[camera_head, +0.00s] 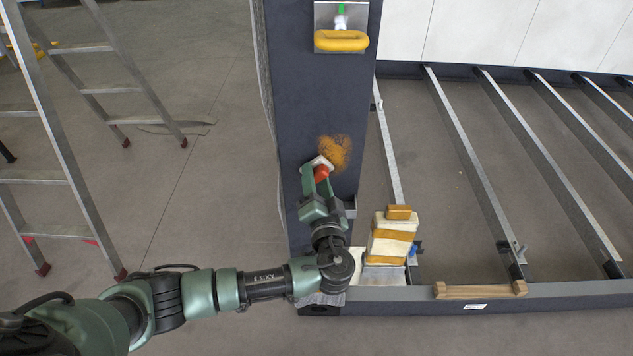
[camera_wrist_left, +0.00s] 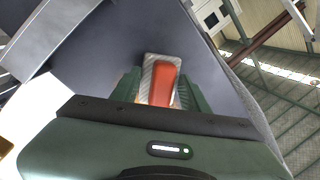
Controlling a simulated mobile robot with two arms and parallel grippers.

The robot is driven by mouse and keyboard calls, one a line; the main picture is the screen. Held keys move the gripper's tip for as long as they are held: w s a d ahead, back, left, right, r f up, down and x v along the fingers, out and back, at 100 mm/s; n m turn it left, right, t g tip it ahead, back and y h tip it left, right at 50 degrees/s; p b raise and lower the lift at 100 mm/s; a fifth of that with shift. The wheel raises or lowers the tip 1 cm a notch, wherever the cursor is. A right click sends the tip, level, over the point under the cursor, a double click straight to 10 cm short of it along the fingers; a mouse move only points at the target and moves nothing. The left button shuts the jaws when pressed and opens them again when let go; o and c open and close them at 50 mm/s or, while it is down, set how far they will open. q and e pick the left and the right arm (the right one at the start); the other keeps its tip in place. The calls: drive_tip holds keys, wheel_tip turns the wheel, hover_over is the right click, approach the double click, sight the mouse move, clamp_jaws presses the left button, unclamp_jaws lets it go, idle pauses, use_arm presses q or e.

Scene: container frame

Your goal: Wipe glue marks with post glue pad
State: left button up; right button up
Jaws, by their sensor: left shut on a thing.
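An orange-brown glue mark (camera_head: 335,152) is on the dark frame column (camera_head: 312,90). My left gripper (camera_head: 318,178) is shut on the glue pad, a whitish pad with a red-orange handle (camera_head: 321,172). The pad is at the lower left edge of the mark; I cannot tell whether it touches the column. In the left wrist view, the pad (camera_wrist_left: 161,82) sits between the green fingers of my left gripper (camera_wrist_left: 158,92), in front of the dark column face. My right gripper is in neither view.
A cream block with brown bands (camera_head: 391,240) stands right of the column's foot. A wooden handle (camera_head: 480,290) lies on the lower beam.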

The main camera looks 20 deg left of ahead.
sight(331, 164)
use_arm(q)
drive_tip(key=shift+w+a, duration=0.15)
drive_tip(key=shift+w, duration=0.25)
drive_tip(key=d+b, duration=0.2)
drive_tip(key=w+d+b, duration=0.1)
drive_tip(key=d+b, duration=0.1)
drive_tip(key=d, duration=0.1)
drive_tip(key=shift+w+d+f, duration=0.1)
drive_tip(key=shift+w+d, duration=0.1)
drive_tip(key=shift+w+d+b, duration=0.3)
drive_tip(key=shift+d+b, duration=0.45)
drive_tip(key=shift+w+d, duration=0.1)
drive_tip(key=shift+d, duration=0.3)
drive_tip(key=shift+r, duration=1.1)
drive_tip(key=shift+s+a+f+p, duration=0.1)
drive_tip(key=shift+s+a+p, duration=0.2)
drive_tip(key=shift+a, duration=0.7)
drive_tip(key=shift+s+a+p, duration=0.25)
drive_tip(key=shift+a, duration=0.75)
